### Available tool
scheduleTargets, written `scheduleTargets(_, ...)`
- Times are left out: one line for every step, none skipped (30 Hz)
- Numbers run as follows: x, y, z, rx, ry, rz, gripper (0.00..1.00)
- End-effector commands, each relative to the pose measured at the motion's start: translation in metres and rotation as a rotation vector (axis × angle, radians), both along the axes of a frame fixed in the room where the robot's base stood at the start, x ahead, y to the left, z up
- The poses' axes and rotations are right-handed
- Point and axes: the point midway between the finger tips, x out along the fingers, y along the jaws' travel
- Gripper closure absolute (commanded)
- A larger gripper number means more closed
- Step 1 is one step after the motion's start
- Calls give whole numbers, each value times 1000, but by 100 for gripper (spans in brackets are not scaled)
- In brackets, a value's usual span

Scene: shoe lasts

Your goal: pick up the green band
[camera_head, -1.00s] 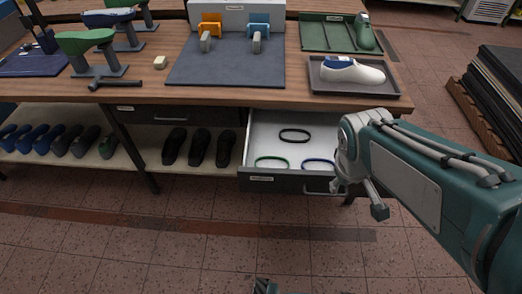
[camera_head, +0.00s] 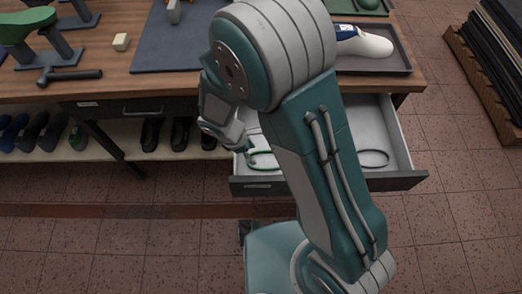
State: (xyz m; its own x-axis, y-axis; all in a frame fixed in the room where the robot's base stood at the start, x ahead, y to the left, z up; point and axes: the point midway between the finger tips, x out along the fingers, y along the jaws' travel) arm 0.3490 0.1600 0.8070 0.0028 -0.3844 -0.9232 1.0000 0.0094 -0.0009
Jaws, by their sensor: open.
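The green band (camera_head: 264,168) lies in the left front part of the open drawer (camera_head: 400,140), and my arm covers part of it. My gripper (camera_head: 243,146) is open at the drawer's left side, just left of and above the green band. I cannot tell whether its fingers touch the band. A second band (camera_head: 373,164), dark bluish-grey, lies in the drawer right of my arm. My arm hides the middle of the drawer.
The drawer's front panel and side walls stand around the bands. The workbench (camera_head: 110,70) is above and behind, with a hammer (camera_head: 68,74) and a tray with a white shoe last (camera_head: 365,44). Dark shoes (camera_head: 180,133) stand on the shelf left of the drawer. Floor in front is clear.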

Motion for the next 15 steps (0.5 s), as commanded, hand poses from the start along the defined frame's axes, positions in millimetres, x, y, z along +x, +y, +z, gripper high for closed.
scheduleTargets(-1, -3, -6, -3, 4, -1, 40)
scheduleTargets(-1, -5, -10, -3, 5, -1, 40)
scheduleTargets(-1, -7, -16, -4, 5, -1, 40)
scheduleTargets(-1, -10, -21, -4, 6, -2, 40)
scheduleTargets(-1, -12, -26, -3, 6, -4, 40)
scheduleTargets(-1, -14, -32, -4, 6, -2, 40)
scheduleTargets(0, -15, -36, -3, 5, -3, 40)
scheduleTargets(0, -17, -40, -4, 4, -3, 40)
scheduleTargets(0, -18, -44, -4, 4, -2, 40)
scheduleTargets(0, -19, -46, -3, 3, -2, 40)
scheduleTargets(0, -19, -48, -2, 3, -3, 40)
scheduleTargets(0, -20, -50, -2, 2, -3, 40)
scheduleTargets(0, -21, -52, -2, 2, -3, 40)
scheduleTargets(0, -22, -54, -3, 3, -2, 40)
scheduleTargets(-1, -25, -59, -4, 4, -4, 40)
